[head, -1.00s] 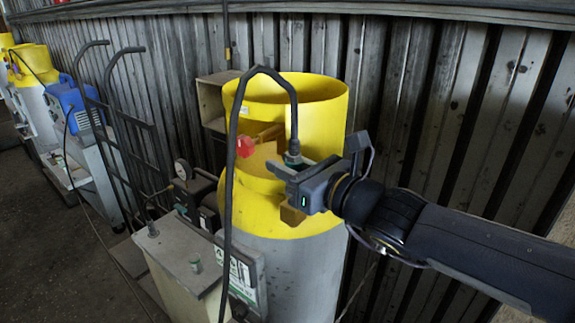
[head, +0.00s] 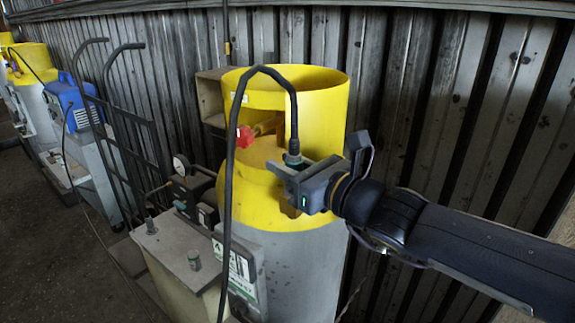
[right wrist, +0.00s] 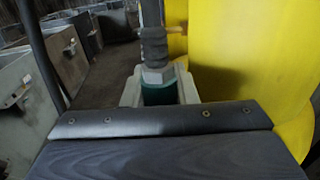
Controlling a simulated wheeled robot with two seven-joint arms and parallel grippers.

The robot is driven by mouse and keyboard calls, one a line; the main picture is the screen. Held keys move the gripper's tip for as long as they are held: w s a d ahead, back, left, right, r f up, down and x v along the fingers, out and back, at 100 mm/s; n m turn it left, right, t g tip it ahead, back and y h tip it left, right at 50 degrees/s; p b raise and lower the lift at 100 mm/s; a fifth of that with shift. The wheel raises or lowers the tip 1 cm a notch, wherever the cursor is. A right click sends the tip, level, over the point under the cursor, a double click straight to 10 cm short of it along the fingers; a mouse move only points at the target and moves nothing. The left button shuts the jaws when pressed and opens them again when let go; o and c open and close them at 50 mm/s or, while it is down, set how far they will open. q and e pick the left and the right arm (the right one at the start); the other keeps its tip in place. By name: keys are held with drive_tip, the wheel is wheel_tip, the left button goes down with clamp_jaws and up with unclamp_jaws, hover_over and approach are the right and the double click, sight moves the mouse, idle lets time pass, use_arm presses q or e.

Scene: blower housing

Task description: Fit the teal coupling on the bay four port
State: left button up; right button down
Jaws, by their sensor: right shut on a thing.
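My right gripper (head: 291,168) comes in from the right in front of the yellow-topped cylinder. It is shut on the teal coupling (head: 293,158), which hangs on the end of a looping black hose (head: 236,150). In the right wrist view the teal coupling (right wrist: 158,93) stands upright between the fingers, with a pale nut and dark hose above it. My left gripper is out of view.
The yellow-and-grey cylinder (head: 318,95) with a red knob (head: 245,137) stands close behind the gripper. The pale box (head: 178,245) carries a green-and-white label and another hose fitting. A black hand truck (head: 120,140) and a blue unit (head: 85,105) stand left. A corrugated wall runs behind.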

drive_tip(key=c, duration=1.1)
unclamp_jaws()
drive_tip(key=shift+d, duration=0.1)
drive_tip(key=p+v, duration=0.1)
drive_tip(key=v, duration=0.6)
drive_tip(key=shift+s+d, duration=0.2)
drive_tip(key=shift+s, duration=0.1)
